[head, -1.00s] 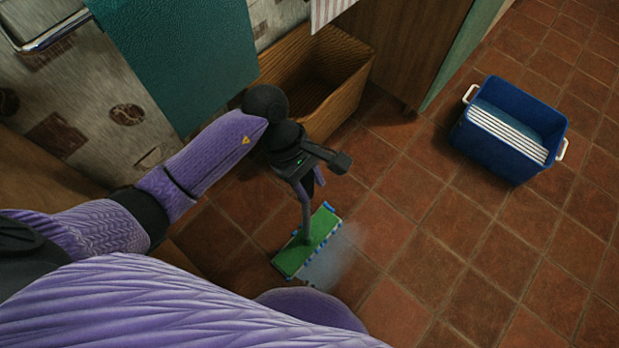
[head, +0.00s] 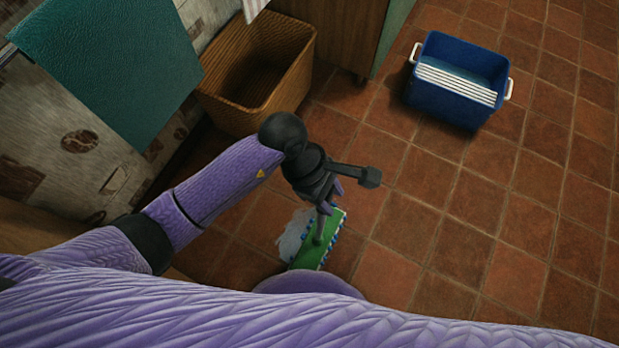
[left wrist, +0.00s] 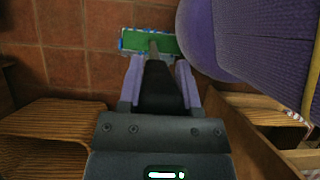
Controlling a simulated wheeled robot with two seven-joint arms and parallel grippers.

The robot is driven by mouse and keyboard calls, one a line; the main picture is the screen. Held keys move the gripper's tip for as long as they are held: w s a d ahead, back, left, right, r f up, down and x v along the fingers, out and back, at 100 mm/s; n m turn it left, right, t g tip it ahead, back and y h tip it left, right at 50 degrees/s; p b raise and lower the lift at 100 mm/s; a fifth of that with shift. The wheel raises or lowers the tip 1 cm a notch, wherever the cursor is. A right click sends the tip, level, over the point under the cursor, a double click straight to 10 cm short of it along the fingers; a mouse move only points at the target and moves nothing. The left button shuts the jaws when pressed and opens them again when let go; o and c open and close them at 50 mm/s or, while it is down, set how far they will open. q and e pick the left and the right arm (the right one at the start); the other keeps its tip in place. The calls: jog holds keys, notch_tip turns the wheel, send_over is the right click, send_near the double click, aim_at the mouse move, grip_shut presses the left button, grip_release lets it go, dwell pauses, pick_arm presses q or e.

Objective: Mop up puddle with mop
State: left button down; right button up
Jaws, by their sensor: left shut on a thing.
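The mop has a flat green head (head: 318,244) with a blue-and-white fringe and a thin grey handle. It is low at the tiled floor, and the green head also shows in the left wrist view (left wrist: 133,41). My left gripper (head: 326,207) is shut on the mop's handle, above the head. In the left wrist view its two purple fingers (left wrist: 158,75) close around the handle. A pale puddle (head: 294,232) lies on the tiles just left of the mop head. Part of the mop head is hidden by my own body. My right gripper is not in view.
A blue bucket (head: 437,100) with white handles and a slatted white insert stands at the upper right. A brown wicker basket (head: 248,119) stands by the wall beside a hanging teal towel (head: 110,75). The tiled floor (head: 480,230) at right is clear.

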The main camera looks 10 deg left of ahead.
pick_arm(q)
jog(key=shift+d, duration=0.2)
jog(key=w+a+r, duration=0.3)
jog(key=a, duration=0.7)
jog(key=shift+w+a+r+p, duration=0.2)
jog(key=shift+w+p, duration=0.1)
jog(key=shift+p, duration=0.1)
jog(key=shift+r, duration=0.15)
